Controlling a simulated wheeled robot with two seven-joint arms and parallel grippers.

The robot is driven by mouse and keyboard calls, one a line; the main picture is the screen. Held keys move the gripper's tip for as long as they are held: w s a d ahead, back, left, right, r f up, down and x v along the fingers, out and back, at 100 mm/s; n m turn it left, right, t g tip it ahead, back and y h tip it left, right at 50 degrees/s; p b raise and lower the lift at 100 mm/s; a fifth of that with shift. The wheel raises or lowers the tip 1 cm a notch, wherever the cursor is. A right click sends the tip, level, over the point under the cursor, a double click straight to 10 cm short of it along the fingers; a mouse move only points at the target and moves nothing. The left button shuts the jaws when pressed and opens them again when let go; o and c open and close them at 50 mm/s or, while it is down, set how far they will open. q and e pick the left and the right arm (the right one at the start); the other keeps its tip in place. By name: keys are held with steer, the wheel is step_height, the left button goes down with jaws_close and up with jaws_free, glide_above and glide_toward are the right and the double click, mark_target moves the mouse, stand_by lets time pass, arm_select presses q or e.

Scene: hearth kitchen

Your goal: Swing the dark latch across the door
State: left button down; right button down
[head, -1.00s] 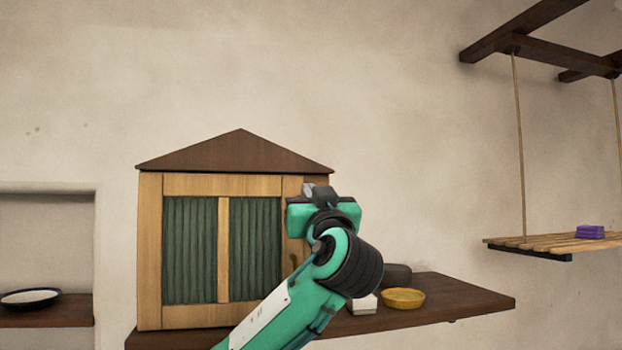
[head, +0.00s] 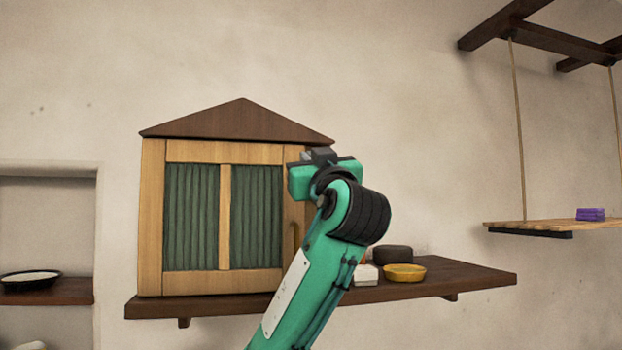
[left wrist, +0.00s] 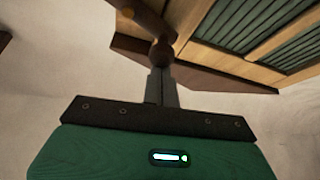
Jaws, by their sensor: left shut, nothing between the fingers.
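The wooden cabinet has a door (head: 224,215) with green pleated panels and a dark gabled roof (head: 240,122); the door looks closed. My left gripper (head: 308,157) is at the cabinet's upper right edge, just under the roof's right end, and hides that spot in the head view. In the left wrist view its fingers (left wrist: 162,88) are shut and empty, their tips at or very near a dark round knob (left wrist: 161,53). A brown bar (left wrist: 145,17) runs above the knob, likely the latch; I cannot tell its exact angle. My right gripper is out of view.
The cabinet stands on a dark wall shelf (head: 460,280). To its right are a yellow bowl (head: 404,273), a white block (head: 366,275) and a dark round pot (head: 391,256). A hanging shelf (head: 560,226) with a purple item (head: 590,214) is farther right.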

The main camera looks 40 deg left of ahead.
arm_select(q)
steer(key=n+g+b, duration=0.1)
steer(key=n+b, duration=0.1)
steer(key=f+n+g+y+b, duration=0.1)
steer(key=n+b, duration=0.1)
steer(key=f+n+g+b, duration=0.1)
steer(key=n+b, duration=0.1)
steer(key=shift+s+a+g, duration=0.25)
steer(key=shift+g, duration=0.15)
